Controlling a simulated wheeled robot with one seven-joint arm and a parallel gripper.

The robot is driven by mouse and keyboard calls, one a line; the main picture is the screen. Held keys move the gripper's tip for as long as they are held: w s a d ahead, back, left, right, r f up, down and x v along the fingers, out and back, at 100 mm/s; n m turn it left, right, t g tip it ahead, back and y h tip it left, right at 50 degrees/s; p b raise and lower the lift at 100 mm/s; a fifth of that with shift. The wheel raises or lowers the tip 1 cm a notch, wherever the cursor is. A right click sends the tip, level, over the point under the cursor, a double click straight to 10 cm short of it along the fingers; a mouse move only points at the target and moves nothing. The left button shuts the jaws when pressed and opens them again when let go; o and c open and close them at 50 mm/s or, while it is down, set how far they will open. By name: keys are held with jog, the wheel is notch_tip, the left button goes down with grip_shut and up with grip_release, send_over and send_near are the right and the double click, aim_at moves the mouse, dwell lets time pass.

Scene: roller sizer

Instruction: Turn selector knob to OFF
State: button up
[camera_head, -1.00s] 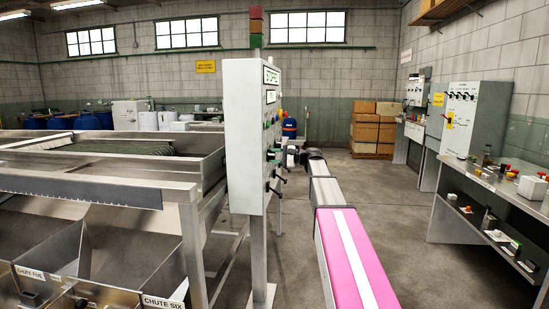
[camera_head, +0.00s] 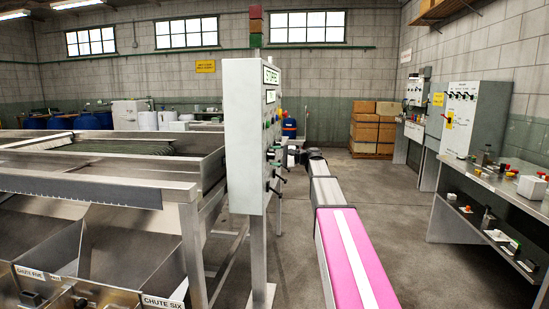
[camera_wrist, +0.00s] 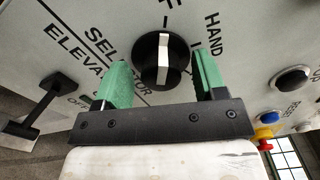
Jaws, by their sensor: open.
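The selector knob (camera_wrist: 163,58) is round and black with a white pointer stripe. It is on the grey panel in the wrist view. The stripe runs nearly straight up the picture, toward a label cut off at the top edge that ends in "F". "HAND" is printed to the right and "SELECTOR" to the left. My gripper (camera_wrist: 160,68) is open, with one green finger on each side of the knob. Gaps show between fingers and knob. In the head view, the control panel (camera_head: 242,140) is seen nearly edge-on, and my gripper reaches its right face; the knob is not distinguishable there.
A black lever handle (camera_wrist: 42,105) is left of my gripper on the panel. A black button (camera_wrist: 292,79) and blue, yellow and red controls are to the right. Metal chutes (camera_head: 100,235) stand left of the panel, and a workbench (camera_head: 490,185) stands at the right.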

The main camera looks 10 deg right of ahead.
jog(key=v, duration=1)
jog(key=shift+d, duration=0.25)
jog(key=shift+s, duration=0.1)
jog(key=s+a+f+g+h, duration=0.1)
jog(key=s+a+f+h, duration=0.3)
jog(key=f, duration=0.6)
jog(key=s+a+f+n+g+h, duration=0.1)
jog(key=s+a+f+h, duration=0.15)
jog(key=s+f, duration=0.5)
jog(key=s+a+f+g+h, duration=0.15)
jog(key=s+a+f, duration=0.25)
jog(key=f, duration=0.7)
jog(key=s+f+n+g+h, duration=0.2)
jog(key=s+f+n+h, duration=0.3)
jog(key=s+f+h, duration=0.4)
jog(key=s+f, duration=0.6)
jog(key=s, duration=0.3)
jog(key=shift+s+d, duration=0.2)
jog(key=shift+d, duration=0.2)
